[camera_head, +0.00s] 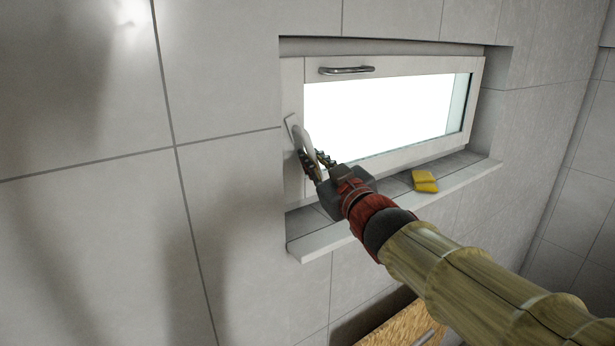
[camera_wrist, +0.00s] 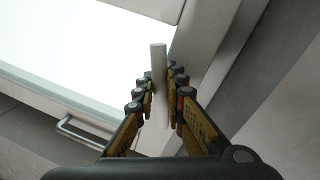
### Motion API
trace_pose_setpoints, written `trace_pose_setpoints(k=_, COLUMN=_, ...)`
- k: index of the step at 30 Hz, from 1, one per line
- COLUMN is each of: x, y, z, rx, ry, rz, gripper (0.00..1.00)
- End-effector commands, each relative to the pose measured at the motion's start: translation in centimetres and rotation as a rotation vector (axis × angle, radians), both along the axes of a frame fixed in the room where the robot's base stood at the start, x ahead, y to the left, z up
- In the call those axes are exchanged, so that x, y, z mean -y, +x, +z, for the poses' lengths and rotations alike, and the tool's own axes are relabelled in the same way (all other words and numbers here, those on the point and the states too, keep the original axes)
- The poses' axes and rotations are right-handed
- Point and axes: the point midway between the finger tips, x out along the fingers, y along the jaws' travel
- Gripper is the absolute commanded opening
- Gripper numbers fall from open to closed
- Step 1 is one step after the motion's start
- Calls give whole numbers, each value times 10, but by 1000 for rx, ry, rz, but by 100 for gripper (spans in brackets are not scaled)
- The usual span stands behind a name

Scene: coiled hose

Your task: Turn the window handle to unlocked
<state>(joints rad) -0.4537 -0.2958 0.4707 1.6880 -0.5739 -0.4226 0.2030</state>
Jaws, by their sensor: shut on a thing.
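The window (camera_head: 394,112) is set in a recess of the tiled wall, with a white frame and a bright pane. The window handle (camera_head: 297,134) is a pale lever on the left side of its frame. In the wrist view, the handle (camera_wrist: 158,58) shows as a grey-white bar between my fingers, its free end sticking out past the fingertips. My gripper (camera_head: 313,157) is at the handle with dark segmented fingers; they also show in the wrist view (camera_wrist: 161,86), closed on both sides of the bar. The handle's base is partly hidden by my fingers.
A silver pull bar (camera_head: 346,70) is on the frame's top rail. A yellow sponge-like block (camera_head: 424,181) lies on the sill (camera_head: 450,187) below the window, right of my gripper. The recess's left wall edge is close to my fingers. A wooden surface (camera_head: 402,325) is below.

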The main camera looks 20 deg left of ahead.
Motion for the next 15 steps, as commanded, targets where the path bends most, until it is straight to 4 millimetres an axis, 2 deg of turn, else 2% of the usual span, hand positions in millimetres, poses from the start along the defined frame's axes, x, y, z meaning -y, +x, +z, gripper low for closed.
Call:
trace_pose_setpoints(k=2, x=4, y=4, z=-3, rx=57, ry=-47, rz=-2, gripper=0)
trace_pose_setpoints(k=15, x=18, y=21, z=16, rx=375, ry=-320, rz=-2, gripper=0)
